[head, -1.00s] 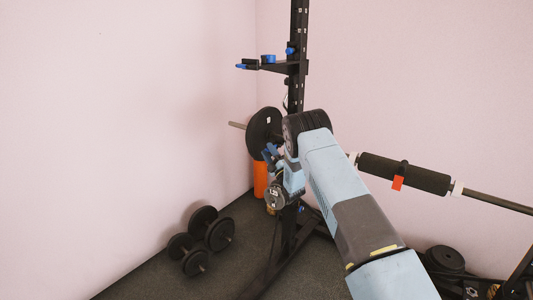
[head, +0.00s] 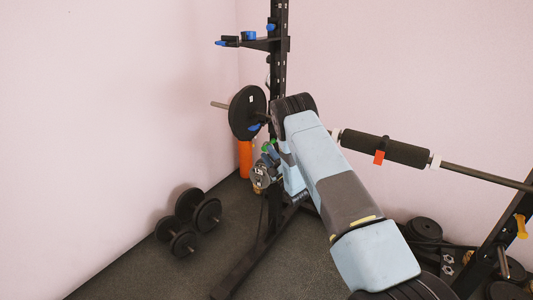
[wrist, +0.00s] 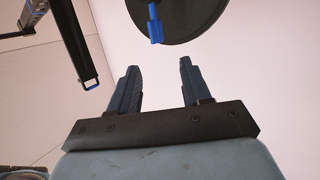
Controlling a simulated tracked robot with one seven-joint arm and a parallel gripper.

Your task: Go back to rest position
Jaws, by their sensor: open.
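My gripper (wrist: 159,68) is open in the wrist view, with its two dark fingers apart and nothing between them. The black weight plate (wrist: 190,14) with a blue clip (wrist: 155,26) shows beyond the fingertips, apart from them. In the head view the plate (head: 247,112) sits on the barbell (head: 468,172) at the rack. My arm reaches forward toward the rack, and my gripper there is small and partly hidden by my own arm.
The black rack post (head: 279,70) stands close behind my arm. Dumbbells (head: 198,210) lie on the dark floor at left. An orange cylinder (head: 245,160) stands by the wall. Stacked plates (head: 424,230) lie at lower right.

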